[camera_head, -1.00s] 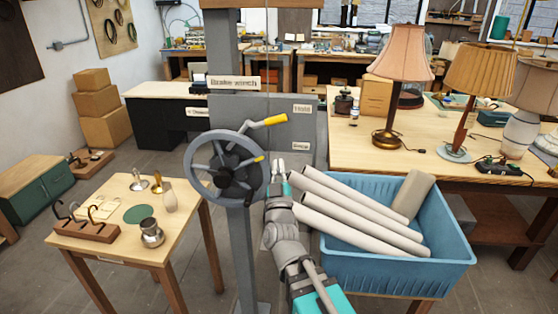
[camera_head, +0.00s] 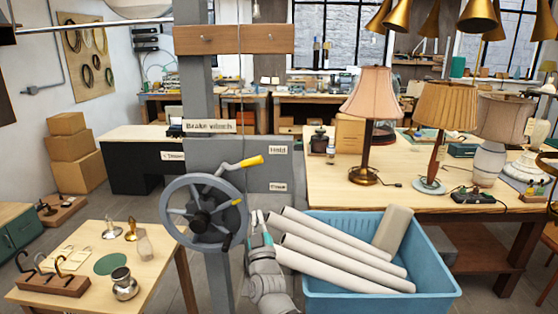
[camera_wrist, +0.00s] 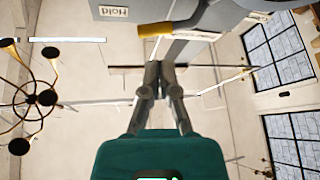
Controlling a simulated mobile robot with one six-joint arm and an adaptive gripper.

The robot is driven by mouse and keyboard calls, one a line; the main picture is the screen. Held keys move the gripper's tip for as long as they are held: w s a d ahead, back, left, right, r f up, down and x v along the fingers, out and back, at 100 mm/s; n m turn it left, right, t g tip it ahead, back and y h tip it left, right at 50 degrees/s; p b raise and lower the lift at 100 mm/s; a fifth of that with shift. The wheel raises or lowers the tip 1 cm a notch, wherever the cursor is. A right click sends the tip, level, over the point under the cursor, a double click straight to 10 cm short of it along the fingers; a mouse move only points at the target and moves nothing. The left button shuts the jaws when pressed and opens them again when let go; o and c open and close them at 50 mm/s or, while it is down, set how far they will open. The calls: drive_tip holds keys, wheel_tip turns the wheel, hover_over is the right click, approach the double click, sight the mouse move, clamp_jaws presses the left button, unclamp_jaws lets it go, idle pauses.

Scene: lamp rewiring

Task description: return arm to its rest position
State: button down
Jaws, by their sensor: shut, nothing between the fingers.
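My gripper (camera_wrist: 157,78) is shut and empty in the wrist view, its two grey fingers together and pointing up in that picture. In the head view my gripper (camera_head: 258,217) is small, just right of the winch handwheel (camera_head: 202,212) and left of the blue bin (camera_head: 380,288). My arm's grey links come up from the bottom edge below it. The wrist camera looks upward at the ceiling, and the winch's yellow handle (camera_wrist: 155,29) shows near its top edge. I cannot tell the exact gap between my gripper and the wheel.
The Brake winch post and its grey panel (camera_head: 240,155) stand behind the wheel. The blue bin holds several pale rolls (camera_head: 335,235). A small table (camera_head: 75,245) with metal parts is at left. A workbench (camera_head: 430,205) with lamps is at right.

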drive_tip(key=w+d+f+g, duration=0.1)
drive_tip(key=d+f+g, duration=0.45)
drive_tip(key=f, duration=0.35)
drive_tip(key=w+d+f+g, duration=0.1)
drive_tip(key=d+f+g, duration=0.3)
drive_tip(key=f+g, duration=0.45)
drive_tip(key=s+d+f+m+g+h, duration=0.2)
drive_tip(key=s+d+f+m+g, duration=0.1)
drive_tip(key=s+d, duration=0.4)
drive_tip(key=s+d+f+m+g+h, duration=0.2)
drive_tip(key=s+d+f+m+g, duration=0.1)
drive_tip(key=s+d+f+g, duration=0.3)
drive_tip(key=shift+s+d+f, duration=0.25)
drive_tip(key=shift+s+d, duration=0.4)
drive_tip(key=shift+d, duration=0.1)
